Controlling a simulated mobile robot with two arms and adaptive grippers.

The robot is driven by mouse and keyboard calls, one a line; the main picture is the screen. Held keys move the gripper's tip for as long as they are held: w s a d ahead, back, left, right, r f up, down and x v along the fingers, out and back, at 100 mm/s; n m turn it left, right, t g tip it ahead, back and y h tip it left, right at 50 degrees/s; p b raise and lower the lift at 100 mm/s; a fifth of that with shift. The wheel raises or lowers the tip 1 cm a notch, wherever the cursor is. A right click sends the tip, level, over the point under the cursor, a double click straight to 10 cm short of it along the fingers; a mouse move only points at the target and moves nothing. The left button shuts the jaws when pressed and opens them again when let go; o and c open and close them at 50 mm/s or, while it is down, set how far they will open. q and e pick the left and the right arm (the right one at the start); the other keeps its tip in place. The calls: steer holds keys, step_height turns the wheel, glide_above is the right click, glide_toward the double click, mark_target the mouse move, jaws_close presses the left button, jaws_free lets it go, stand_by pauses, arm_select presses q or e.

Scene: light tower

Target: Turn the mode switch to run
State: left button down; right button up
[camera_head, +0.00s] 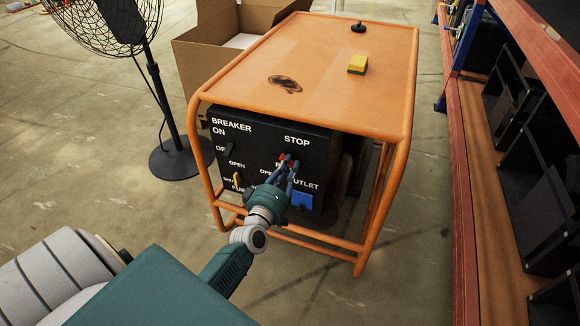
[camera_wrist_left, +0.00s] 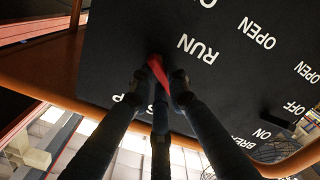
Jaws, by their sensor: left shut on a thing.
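The mode switch is a small red handle on the black panel (camera_head: 232,147) of an orange-framed generator. In the left wrist view the red switch (camera_wrist_left: 157,70) lies between the fingertips, tilted in the picture, its far end against the panel. My left gripper (camera_head: 287,166) is shut on it; in the wrist view the gripper's dark fingers (camera_wrist_left: 160,84) close around it from both sides. The word RUN (camera_wrist_left: 197,48) shows upside down beside the switch. STOP (camera_head: 297,141) is printed above the gripper. I cannot tell exactly which label the switch points to. My right gripper is out of view.
The panel also carries a breaker lever, a yellow fuel valve (camera_head: 237,180) and a blue outlet (camera_head: 302,200). A yellow sponge (camera_head: 357,64) lies on the generator's top. A black fan (camera_head: 173,158) stands left, a cardboard box (camera_head: 195,62) behind, a shelf rack (camera_head: 463,200) right.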

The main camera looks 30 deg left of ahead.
arm_select(q)
steer(key=shift+f+n, duration=0.15)
steer(key=shift+n, duration=0.35)
steer(key=shift+s+a+f+n+b, duration=0.1)
steer(key=shift+n+b, duration=0.15)
steer(key=shift+n, duration=0.7)
steer(key=shift+w+a+f+n+b, duration=0.15)
steer(key=shift+n+b, duration=0.15)
steer(key=shift+n, duration=0.6)
steer(key=shift+s+f+n+b, duration=0.15)
steer(key=shift+n+b, duration=0.1)
steer(key=shift+n, duration=0.7)
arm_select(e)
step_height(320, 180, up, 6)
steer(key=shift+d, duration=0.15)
arm_select(q)
steer(key=c, duration=1.7)
jaws_free()
steer(key=shift+o, duration=0.2)
steer(key=shift+r, duration=0.1)
steer(key=v, duration=1.2)
